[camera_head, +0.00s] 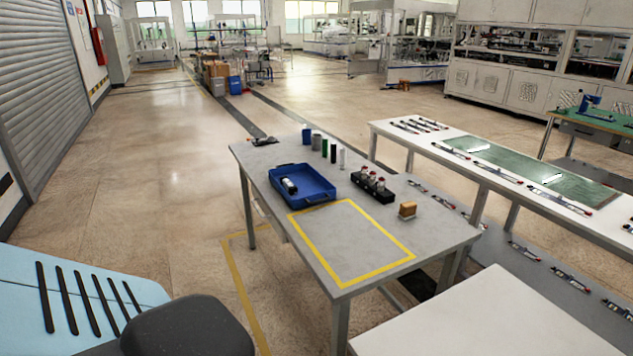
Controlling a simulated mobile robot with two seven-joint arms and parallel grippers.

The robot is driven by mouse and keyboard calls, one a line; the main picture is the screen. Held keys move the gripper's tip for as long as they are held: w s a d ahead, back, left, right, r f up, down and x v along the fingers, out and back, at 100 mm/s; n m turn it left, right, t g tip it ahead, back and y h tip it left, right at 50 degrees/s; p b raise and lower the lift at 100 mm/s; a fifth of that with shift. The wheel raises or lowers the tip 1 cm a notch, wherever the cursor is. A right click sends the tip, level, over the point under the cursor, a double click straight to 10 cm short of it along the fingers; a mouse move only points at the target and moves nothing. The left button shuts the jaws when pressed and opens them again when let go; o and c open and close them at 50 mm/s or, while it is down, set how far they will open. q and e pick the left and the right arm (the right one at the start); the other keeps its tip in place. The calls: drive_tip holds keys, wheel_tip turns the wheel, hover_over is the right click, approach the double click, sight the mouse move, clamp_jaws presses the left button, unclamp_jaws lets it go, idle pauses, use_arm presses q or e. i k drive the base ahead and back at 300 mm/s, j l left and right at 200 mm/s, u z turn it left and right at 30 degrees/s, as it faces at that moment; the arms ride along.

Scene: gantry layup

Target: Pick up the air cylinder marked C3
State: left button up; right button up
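No C3 marking is legible in the head view, so I cannot tell which thing is the air cylinder marked C3. Several small upright cylinders stand at the back of the grey table, among them a blue one (306,134), a grey one (316,142), a green one (325,148), a black one (333,153) and a white one (342,158). A dark cylinder with a light end (289,186) lies in a blue tray (318,197). A black rack (371,190) holds several red-topped pieces. Neither gripper is in view.
The grey table (262,158) has a bare yellow-outlined rectangle at its front and a brown block (407,209) at right. A long white bench (460,169) with slim rod-like parts stands to its right. A white tabletop (490,315) is nearer. Open floor lies left.

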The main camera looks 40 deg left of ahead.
sight(284, 180)
drive_tip(key=u, duration=1.65)
drive_tip(key=i+j+z, duration=0.1)
drive_tip(key=z, duration=0.7)
drive_tip(key=i+j+z, duration=0.1)
drive_tip(key=j+z, duration=1.05)
drive_tip(key=j, duration=1.1)
drive_tip(key=k+j+z, duration=0.1)
drive_tip(key=j, duration=1.15)
drive_tip(key=k+z, duration=0.05)
